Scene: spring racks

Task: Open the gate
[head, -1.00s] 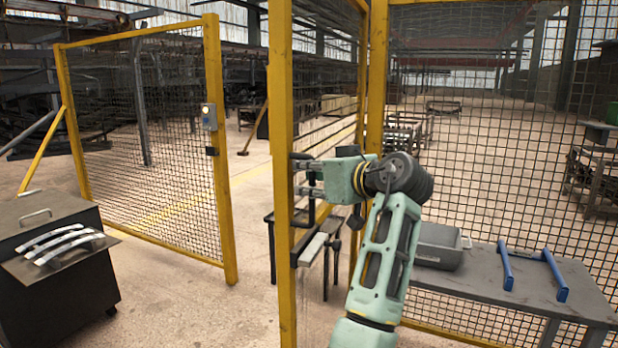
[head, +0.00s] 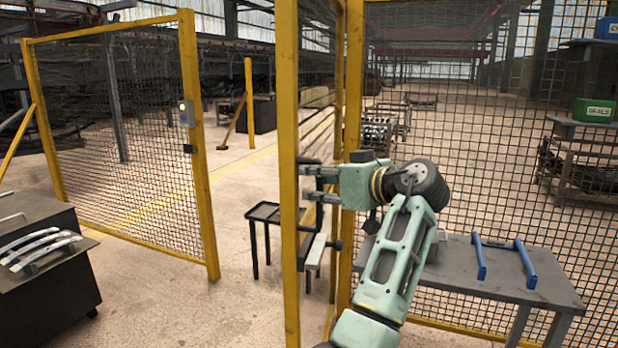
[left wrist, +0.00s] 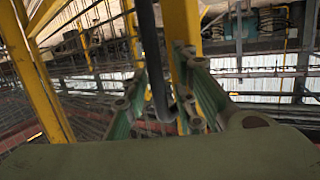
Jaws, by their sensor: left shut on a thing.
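The gate (head: 288,120) is a yellow-framed mesh panel, seen nearly edge-on in the middle of the head view. It stands swung away from the latch post (head: 198,150) on the left, with a wide gap between them. A black upright handle (head: 304,235) is fixed on its near post. My left gripper (head: 314,182) is shut around this handle from the right. In the left wrist view, the dark handle bar (left wrist: 150,55) runs between my left fingers (left wrist: 160,115), with yellow posts behind. My right gripper is not in view.
A grey table (head: 510,275) with blue brackets (head: 480,258) stands at the right, by the mesh fence. A small dark stand (head: 262,212) is beyond the gate.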

